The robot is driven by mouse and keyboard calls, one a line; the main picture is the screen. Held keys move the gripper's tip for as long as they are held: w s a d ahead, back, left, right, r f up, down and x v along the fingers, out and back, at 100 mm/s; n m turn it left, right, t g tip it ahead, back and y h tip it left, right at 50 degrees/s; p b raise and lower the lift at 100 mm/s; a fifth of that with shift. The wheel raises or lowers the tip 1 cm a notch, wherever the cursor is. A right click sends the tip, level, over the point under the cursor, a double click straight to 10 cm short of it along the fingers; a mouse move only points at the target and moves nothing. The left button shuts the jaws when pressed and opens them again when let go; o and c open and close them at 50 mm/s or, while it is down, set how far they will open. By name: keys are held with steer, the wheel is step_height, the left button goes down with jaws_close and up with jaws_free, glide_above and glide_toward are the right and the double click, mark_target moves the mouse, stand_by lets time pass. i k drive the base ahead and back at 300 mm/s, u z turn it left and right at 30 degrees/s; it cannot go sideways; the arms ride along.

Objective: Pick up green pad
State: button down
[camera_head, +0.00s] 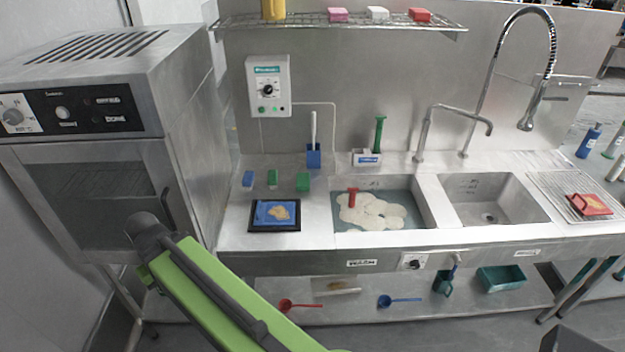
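Two green pads stand on the steel counter left of the sinks. One is a brighter green block (303,182). The other is a smaller, darker green block (272,178) just to its left, next to a blue block (248,179). They are apart from each other, and nothing covers them. My green arm reaches up from the bottom of the picture to a dark rounded end in front of the oven, left of and nearer than the pads. No gripper fingers show.
A black-rimmed tray (256,229) with a blue, food-stained surface lies in front of the pads. A foamy sink (420,205) holds a red-handled tool (352,196). A blue brush (314,156) stands behind the pads. The oven (95,190) is at left; a wire shelf (300,20) hangs above.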

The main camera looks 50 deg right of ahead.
mark_target(303, 178)
steer(key=u, duration=0.95)
steer(key=k, duration=0.1)
steer(key=z, duration=2.55)
steer(key=k, duration=0.85)
steer(key=u, duration=0.2)
steer(key=i, duration=0.85)
steer(key=z, duration=0.05)
